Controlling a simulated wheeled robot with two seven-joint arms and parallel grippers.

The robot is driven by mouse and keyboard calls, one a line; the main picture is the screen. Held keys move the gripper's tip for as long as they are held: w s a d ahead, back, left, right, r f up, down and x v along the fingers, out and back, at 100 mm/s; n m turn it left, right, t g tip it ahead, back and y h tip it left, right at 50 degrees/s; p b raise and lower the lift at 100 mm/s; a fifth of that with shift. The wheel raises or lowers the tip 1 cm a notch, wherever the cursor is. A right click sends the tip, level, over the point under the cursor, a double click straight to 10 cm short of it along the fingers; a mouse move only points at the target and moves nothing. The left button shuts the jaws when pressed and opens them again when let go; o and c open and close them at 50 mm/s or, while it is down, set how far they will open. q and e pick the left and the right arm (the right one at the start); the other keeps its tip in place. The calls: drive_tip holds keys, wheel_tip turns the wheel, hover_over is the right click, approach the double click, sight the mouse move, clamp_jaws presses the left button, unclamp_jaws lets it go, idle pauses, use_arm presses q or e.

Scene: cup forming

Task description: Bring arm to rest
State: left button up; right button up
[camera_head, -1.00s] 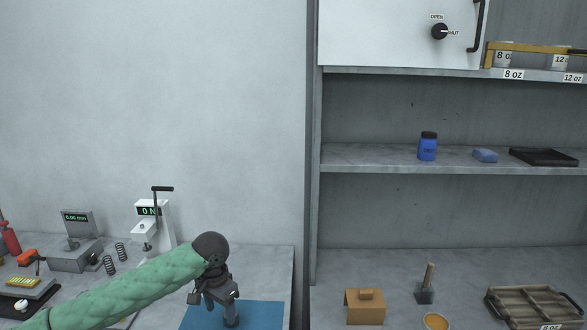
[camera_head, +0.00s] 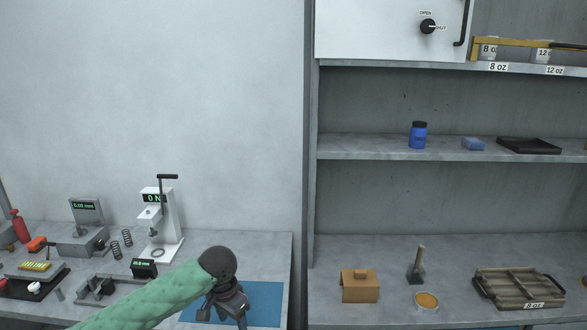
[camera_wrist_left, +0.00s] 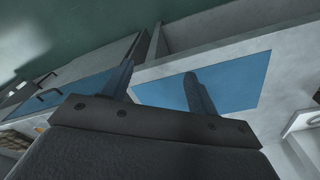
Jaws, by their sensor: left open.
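My left arm comes in from the bottom left of the head view in a green sleeve. Its dark left gripper (camera_head: 232,318) points down over the blue mat (camera_head: 265,300) on the left bench. In the left wrist view the two fingers of the gripper (camera_wrist_left: 160,88) stand apart with nothing between them. The blue mat (camera_wrist_left: 235,85) shows behind and beside them. The fingertips are partly cut off by the bottom edge of the head view. My right gripper is in neither view.
The left bench holds a white force gauge stand (camera_head: 164,225), a grey thickness gauge (camera_head: 82,235), springs and a red bottle (camera_head: 19,226). A blue jar (camera_head: 418,135) stands on the shelf.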

use_arm(q)
drive_tip(key=s+d+f+t+h, duration=0.1)
drive_tip(key=s+d+f, duration=0.3)
drive_tip(key=s, duration=0.2)
drive_tip(key=s+d+f+t+h, duration=0.1)
drive_tip(key=s+d+f+h, duration=0.1)
drive_tip(key=s+d+f, duration=0.35)
drive_tip(key=s+a+f+n+t+y, duration=0.1)
drive_tip(key=s+a+f+n+y, duration=0.15)
drive_tip(key=s+a, duration=0.65)
drive_tip(key=s+a+f+n+y, duration=0.1)
drive_tip(key=s+a+f+n, duration=0.15)
drive_tip(key=s+a, duration=0.6)
drive_tip(key=s+d+f, duration=0.2)
drive_tip(key=f, duration=1)
drive_tip(key=s+d+f+g, duration=0.1)
drive_tip(key=s+d+f, duration=0.1)
drive_tip(key=f, duration=1)
drive_tip(key=s+d+f+g, duration=0.1)
drive_tip(key=s+d+f, duration=0.1)
drive_tip(key=f, duration=1.1)
drive_tip(key=shift+s+d, duration=0.15)
drive_tip(key=shift+s, duration=0.7)
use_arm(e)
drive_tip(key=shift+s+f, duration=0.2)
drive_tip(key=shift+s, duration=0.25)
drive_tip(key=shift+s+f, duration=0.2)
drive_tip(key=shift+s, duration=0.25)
